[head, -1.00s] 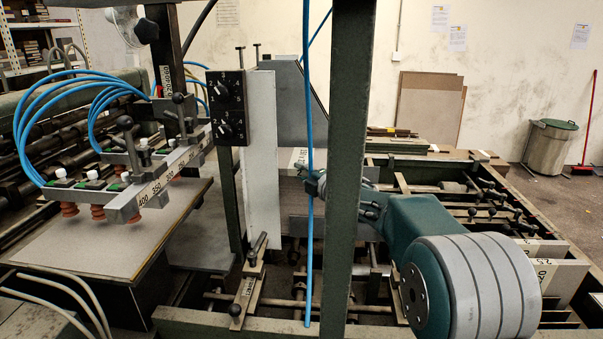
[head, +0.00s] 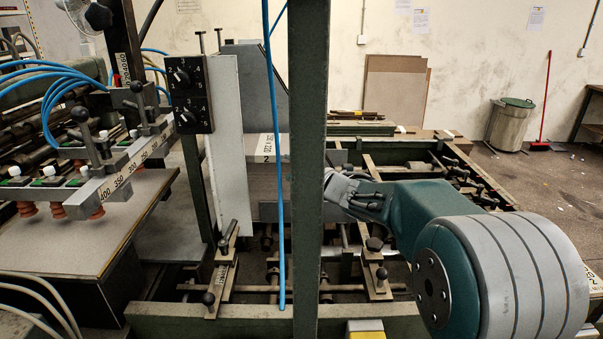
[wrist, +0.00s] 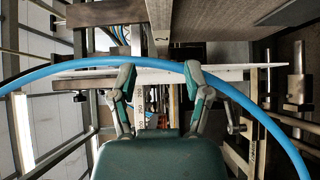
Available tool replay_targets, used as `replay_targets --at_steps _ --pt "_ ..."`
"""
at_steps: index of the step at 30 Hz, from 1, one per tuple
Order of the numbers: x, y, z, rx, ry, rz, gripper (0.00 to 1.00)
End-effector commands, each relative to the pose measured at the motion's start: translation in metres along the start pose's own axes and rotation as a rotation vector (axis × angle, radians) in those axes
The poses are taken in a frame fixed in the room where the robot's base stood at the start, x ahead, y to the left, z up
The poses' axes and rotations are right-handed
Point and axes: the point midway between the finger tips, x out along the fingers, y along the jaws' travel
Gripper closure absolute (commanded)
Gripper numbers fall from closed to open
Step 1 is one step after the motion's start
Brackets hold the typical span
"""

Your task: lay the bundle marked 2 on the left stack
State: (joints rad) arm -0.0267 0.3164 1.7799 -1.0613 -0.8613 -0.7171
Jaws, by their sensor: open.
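The bundle marked 2 (head: 272,180) is a grey board block with a white label strip reading 2, partly behind the green post and blue hose in the head view. In the wrist view its label (wrist: 160,30) is at the top centre. My gripper (head: 335,185) is just right of the post, apart from the bundle, its tips partly hidden. In the wrist view my gripper (wrist: 158,75) has its fingers spread, with nothing clearly held. A grey board pile (head: 60,252) lies at left under suction cups; I cannot tell whether it is the left stack.
The green post (head: 308,120) stands in front of my gripper. A blue hose (head: 276,200) hangs left of it and arcs across the wrist view (wrist: 60,73). A black knob box (head: 189,93) and a white panel (head: 228,130) stand further left. Rails and clamps (head: 375,262) fill the frame below.

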Motion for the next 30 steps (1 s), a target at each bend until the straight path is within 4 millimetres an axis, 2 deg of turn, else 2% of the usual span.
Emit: replay_targets --at_steps 3,6,14,17,20,24,27,30 --pt "-0.02 0.0 0.001 -0.001 -0.002 0.0 0.38" --pt "-0.03 0.0 0.0 -0.001 -0.002 0.0 0.38" --pt "-0.036 0.0 0.0 0.002 -0.004 -0.001 0.38" --pt "-0.044 0.009 0.004 0.035 -0.066 -0.007 0.38" --pt "-0.066 0.023 0.013 0.139 -0.218 -0.022 0.38" --pt "-0.119 0.034 0.023 0.373 -0.492 -0.042 0.38" --pt "-0.163 0.03 0.021 0.563 -0.671 -0.053 0.38" --pt "-0.208 0.018 0.008 0.768 -0.836 -0.065 0.38"
